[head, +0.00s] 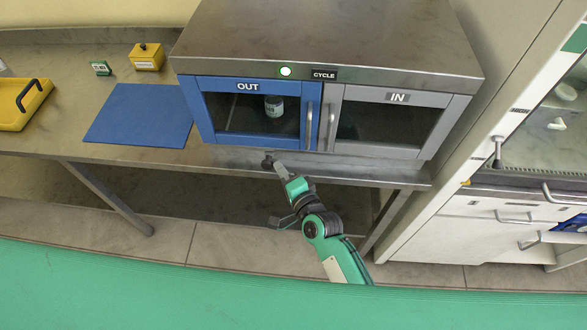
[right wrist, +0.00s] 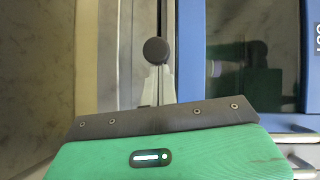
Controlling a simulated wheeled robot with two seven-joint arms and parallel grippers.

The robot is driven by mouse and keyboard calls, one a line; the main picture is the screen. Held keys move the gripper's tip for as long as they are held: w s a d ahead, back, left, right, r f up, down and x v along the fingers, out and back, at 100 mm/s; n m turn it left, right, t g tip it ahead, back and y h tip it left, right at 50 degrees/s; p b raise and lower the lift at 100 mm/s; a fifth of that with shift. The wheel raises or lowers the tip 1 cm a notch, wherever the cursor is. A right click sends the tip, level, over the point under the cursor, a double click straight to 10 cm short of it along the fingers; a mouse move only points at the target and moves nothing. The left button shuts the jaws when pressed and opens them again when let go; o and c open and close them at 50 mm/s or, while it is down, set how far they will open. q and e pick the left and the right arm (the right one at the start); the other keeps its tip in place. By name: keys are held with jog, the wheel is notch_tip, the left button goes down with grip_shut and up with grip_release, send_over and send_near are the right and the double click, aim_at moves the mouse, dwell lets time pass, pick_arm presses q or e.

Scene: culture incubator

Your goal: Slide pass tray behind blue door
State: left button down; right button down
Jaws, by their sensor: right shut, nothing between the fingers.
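The blue door (head: 212,112), labelled OUT, is shut on the front of the steel cabinet. A pale container (head: 274,106) shows through its window. A dark round knob (head: 267,159) sits low in front of the blue door; it also shows in the right wrist view (right wrist: 156,50). My right gripper (head: 275,167) is shut and empty, its fingertips right at the knob; I cannot tell whether they touch it. In the right wrist view the grey fingers (right wrist: 158,72) point at the knob. The tray itself cannot be made out clearly. My left gripper is not in view.
The grey IN door (head: 385,122) is shut beside the blue door. A blue mat (head: 138,114) lies on the steel bench to the left, with a yellow box (head: 146,57) and a yellow carrier (head: 22,103). A tall white unit (head: 490,130) stands at the right.

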jog(key=shift+a, duration=0.85)
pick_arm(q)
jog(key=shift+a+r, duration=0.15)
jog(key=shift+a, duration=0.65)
pick_arm(e)
jog(key=shift+a+r, duration=0.1)
jog(key=shift+a, duration=0.15)
